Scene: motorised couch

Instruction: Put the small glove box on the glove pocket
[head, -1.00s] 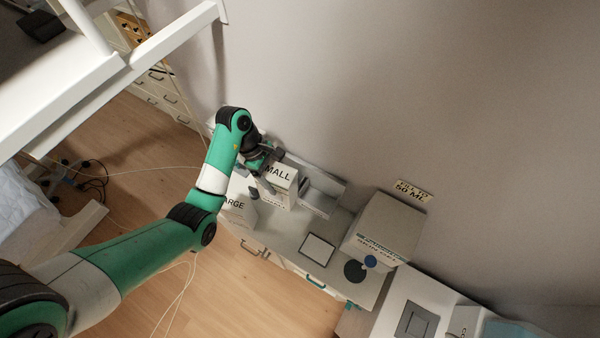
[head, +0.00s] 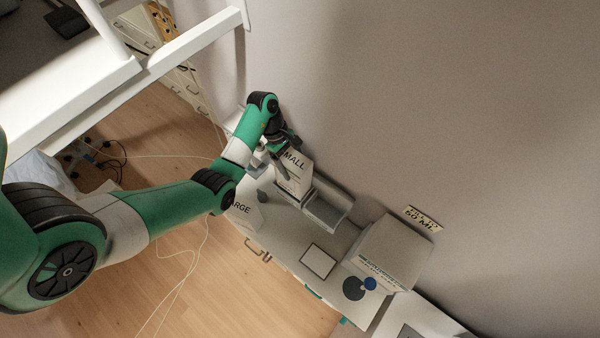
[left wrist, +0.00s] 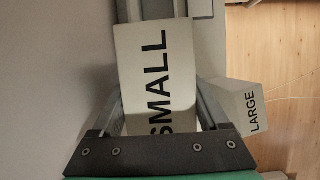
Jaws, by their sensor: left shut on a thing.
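The small glove box, a white carton marked SMALL (head: 293,178), is held by my left gripper (head: 280,160) near the wall end of the counter. In the left wrist view the box (left wrist: 158,70) sits between the two fingers, which are shut on its sides. A pale open-topped tray (head: 328,207), which looks like the glove pocket, stands against the wall just right of the box in the head view. The box seems raised above the counter, but its gap to the tray is unclear. My right gripper is in neither view.
A white carton marked LARGE (head: 243,211) stands beside the small box. A dark-framed white square (head: 318,262) lies on the counter (head: 284,240).

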